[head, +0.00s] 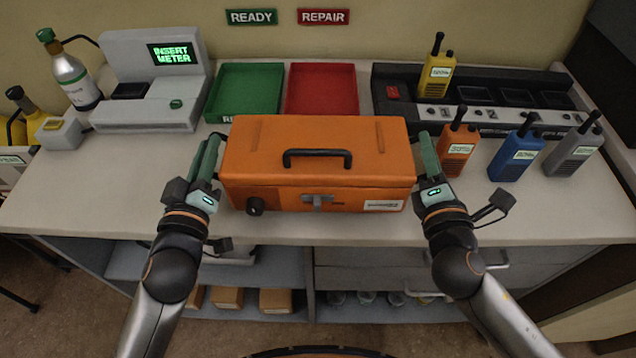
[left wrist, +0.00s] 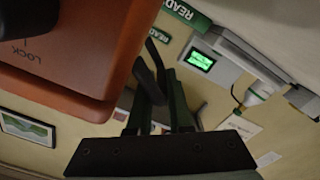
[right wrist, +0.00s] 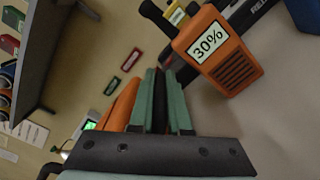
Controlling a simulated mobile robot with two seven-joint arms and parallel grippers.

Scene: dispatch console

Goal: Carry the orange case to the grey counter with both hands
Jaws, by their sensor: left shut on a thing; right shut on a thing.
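The orange case (head: 330,165), with a black top handle and a front latch, is level over the front middle of the pale grey counter (head: 110,195). I cannot tell whether its underside touches the counter. My left gripper (head: 208,158) is shut on the case's left end, and my right gripper (head: 428,158) on its right end. In the left wrist view the case (left wrist: 70,60) is beside the left fingers (left wrist: 158,105), which close on a dark grip. In the right wrist view a strip of the case (right wrist: 119,106) shows beside the right fingers (right wrist: 160,100).
Green (head: 245,90) and red (head: 322,88) trays are behind the case. Orange (head: 457,150), blue (head: 515,157) and grey (head: 572,152) radios stand right of it, the orange one close to my right gripper. A meter station (head: 150,110) stands at left. Counter is bare at front left.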

